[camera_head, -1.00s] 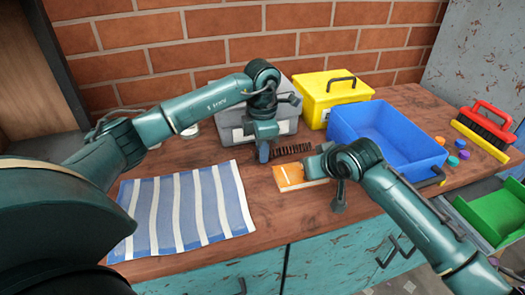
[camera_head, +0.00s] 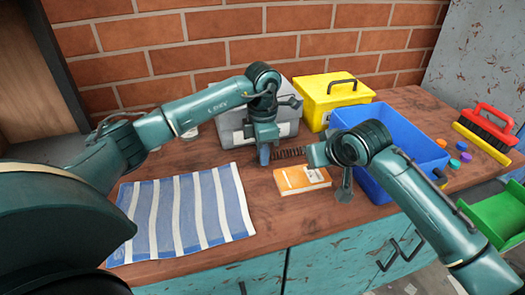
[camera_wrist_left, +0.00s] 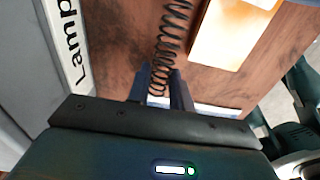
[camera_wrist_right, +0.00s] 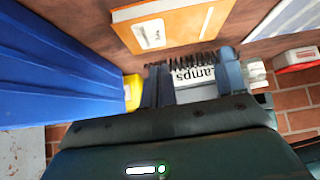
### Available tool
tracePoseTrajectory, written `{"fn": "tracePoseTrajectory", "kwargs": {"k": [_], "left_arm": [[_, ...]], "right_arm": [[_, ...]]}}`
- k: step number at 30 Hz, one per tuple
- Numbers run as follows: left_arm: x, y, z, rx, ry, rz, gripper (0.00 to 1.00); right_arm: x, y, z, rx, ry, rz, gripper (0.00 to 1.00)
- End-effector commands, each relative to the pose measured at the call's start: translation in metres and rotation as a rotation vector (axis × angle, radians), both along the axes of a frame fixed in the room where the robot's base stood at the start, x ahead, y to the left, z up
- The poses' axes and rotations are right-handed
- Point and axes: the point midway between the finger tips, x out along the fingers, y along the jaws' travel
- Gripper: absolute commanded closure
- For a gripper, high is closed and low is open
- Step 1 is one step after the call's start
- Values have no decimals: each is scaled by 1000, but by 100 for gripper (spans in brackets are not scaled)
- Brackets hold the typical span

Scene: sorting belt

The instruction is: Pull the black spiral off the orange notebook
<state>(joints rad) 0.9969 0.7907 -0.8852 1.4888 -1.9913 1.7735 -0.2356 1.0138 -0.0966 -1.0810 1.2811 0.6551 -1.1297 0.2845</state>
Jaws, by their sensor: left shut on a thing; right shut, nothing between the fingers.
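The orange notebook (camera_head: 302,180) lies flat on the wooden worktop, a white label on its cover; it also shows in the right wrist view (camera_wrist_right: 182,28). The black spiral (camera_head: 290,152) is apart from the notebook, behind its far edge in the head view. My left gripper (camera_head: 264,157) is shut on one end of the spiral, which shows coiled between its fingers in the left wrist view (camera_wrist_left: 167,50). My right gripper (camera_head: 312,156) is shut on nothing, off the notebook and near the spiral's other end. Its fingertips are partly hidden in the head view.
A blue bin (camera_head: 412,170) stands right of the notebook, a yellow box (camera_head: 335,92) behind it. A grey case (camera_head: 232,130) stands behind my left gripper. A striped cloth (camera_head: 180,218) lies at left. A red-handled brush (camera_head: 487,125) lies at far right. Bare worktop lies before the notebook.

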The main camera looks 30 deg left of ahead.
Motion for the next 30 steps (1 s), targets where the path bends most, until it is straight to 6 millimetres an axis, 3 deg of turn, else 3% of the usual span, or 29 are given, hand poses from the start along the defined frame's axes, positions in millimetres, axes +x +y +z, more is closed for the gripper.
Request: {"fn": "tracePoseTrajectory", "kwargs": {"k": [15,26,30], "left_arm": [[0,0,0,0,0,0,93],[0,0,0,0,0,0,93],[0,0,0,0,0,0,93]], "right_arm": [[-1,1,40,4,-2,2,100],[0,0,42,4,-2,2,100],[-3,-11,41,3,-1,0,100]]}}
